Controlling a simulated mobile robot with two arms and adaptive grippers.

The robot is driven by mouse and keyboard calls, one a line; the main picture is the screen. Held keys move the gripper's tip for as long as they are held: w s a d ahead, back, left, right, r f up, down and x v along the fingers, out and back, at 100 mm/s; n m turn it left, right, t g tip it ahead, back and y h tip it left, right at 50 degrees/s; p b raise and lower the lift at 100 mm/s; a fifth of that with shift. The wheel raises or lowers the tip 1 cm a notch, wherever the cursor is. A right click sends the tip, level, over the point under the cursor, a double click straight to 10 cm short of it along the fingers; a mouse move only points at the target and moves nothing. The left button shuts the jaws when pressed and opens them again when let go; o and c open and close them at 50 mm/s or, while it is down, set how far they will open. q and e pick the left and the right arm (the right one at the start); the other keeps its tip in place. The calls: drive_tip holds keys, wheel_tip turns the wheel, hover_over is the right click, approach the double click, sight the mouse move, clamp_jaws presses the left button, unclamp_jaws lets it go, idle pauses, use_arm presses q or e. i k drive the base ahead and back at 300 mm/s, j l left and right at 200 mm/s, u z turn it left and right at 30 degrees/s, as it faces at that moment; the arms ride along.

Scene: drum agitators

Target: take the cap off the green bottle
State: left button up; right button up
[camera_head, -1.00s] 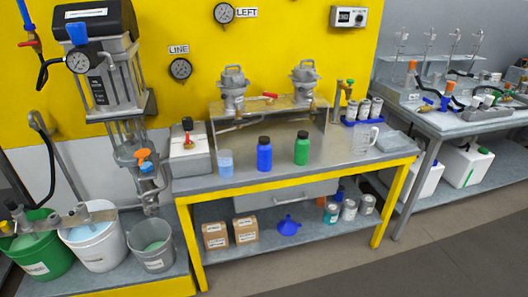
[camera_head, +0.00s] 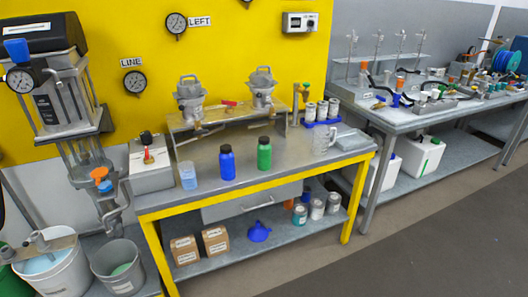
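The green bottle (camera_head: 264,154) stands upright on the grey workbench top, with a dark cap (camera_head: 264,139) on it. A blue bottle (camera_head: 227,164) with a dark cap stands just left of it, apart from it. Neither of my grippers shows in the head view.
A clear blue-tinted beaker (camera_head: 188,176) stands left of the bottles and a clear jug (camera_head: 324,138) stands to the right. The yellow-edged workbench (camera_head: 240,196) has free top around the bottles. A second bench (camera_head: 400,118) with lab gear is at right. Open floor (camera_head: 410,230) lies in front.

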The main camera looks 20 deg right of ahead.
sight(263, 152)
drive_tip(key=i+l, duration=0.25)
drive_tip(key=l, duration=0.15)
drive_tip(key=i+l, duration=0.25)
drive_tip(key=l, duration=0.15)
drive_tip(key=i+l, duration=0.25)
drive_tip(key=l, duration=0.15)
